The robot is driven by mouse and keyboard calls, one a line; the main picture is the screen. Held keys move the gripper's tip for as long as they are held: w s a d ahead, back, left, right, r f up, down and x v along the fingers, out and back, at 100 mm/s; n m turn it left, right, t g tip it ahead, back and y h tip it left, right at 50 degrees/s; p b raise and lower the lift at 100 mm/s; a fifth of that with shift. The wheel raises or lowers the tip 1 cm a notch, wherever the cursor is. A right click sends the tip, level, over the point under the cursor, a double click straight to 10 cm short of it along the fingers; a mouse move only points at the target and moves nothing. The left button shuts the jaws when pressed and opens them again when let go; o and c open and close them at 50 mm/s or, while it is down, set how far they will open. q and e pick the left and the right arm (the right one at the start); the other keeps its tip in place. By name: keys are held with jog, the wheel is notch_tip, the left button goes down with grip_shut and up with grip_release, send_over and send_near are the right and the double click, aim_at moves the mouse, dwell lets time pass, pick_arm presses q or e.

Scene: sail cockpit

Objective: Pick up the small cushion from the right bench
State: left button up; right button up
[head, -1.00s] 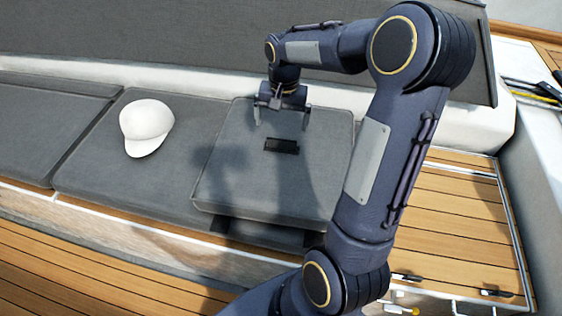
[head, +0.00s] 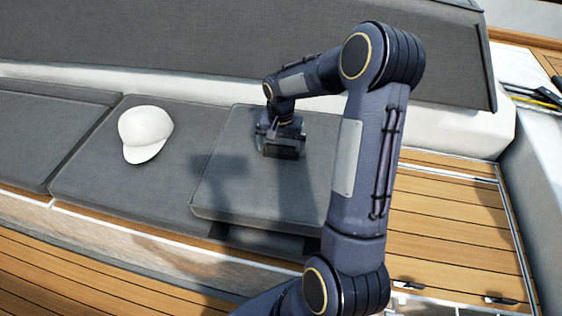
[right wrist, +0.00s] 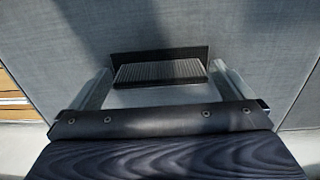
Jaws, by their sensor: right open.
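The small cushion (head: 236,187) is a grey square pad lying on the right end of the grey bench seat. It also fills much of the right wrist view (right wrist: 60,40). My right gripper (head: 281,153) is down over the upper middle of the cushion. In the right wrist view its two pale fingers stand apart, on either side of a black ribbed handle (right wrist: 160,71) on the cushion. The gripper is open, and I cannot tell whether the fingers touch the handle. In the head view the gripper hides the handle, and my right arm covers the cushion's right side. My left gripper is not in view.
A white cap (head: 145,132) lies on the seat cushion to the left. A grey backrest (head: 200,45) rises behind the seat. Bare wooden slats (head: 455,220) lie to the right of my arm. Some cords (head: 530,94) are at the far right.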

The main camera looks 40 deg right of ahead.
jog(key=c, duration=1.8)
jog(key=shift+c, duration=0.5)
jog(key=shift+r, duration=0.2)
